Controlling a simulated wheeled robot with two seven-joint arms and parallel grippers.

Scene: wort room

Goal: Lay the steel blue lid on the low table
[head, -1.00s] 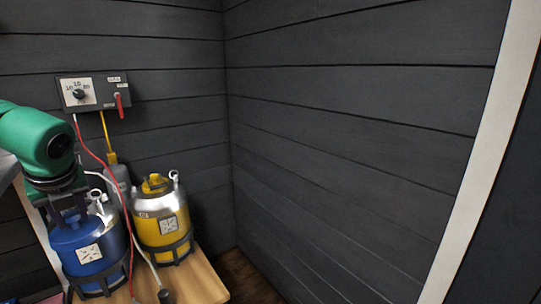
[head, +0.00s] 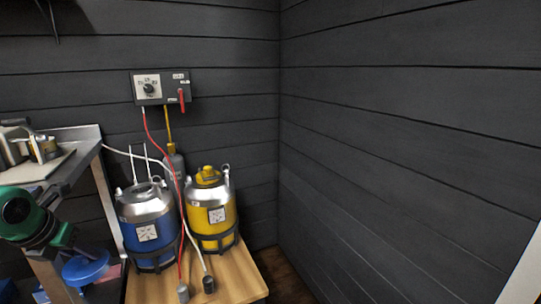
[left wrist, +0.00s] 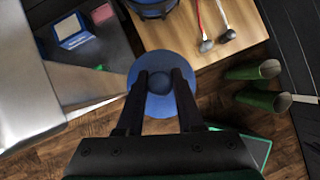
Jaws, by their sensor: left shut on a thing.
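The steel blue lid (head: 82,271) is a round disc with a knob, off the blue keg. My left gripper (head: 72,247) is shut on its knob and holds it in the air left of the wooden table. In the left wrist view the lid (left wrist: 158,105) hangs below the fingers (left wrist: 159,78), in front of the table's edge and the floor. The low wooden table (head: 233,287) carries the blue keg (head: 150,238), whose top is open, and the yellow keg (head: 214,217) with its yellow lid on. My right gripper is not in view.
A higher metal bench (head: 68,160) stands at the left. Red and white hoses with dark ends lie on the table's front. Green boots (left wrist: 258,99) stand on the floor near the table. A wall control box (head: 162,87) is above the kegs. Some bare wood shows in front of the kegs.

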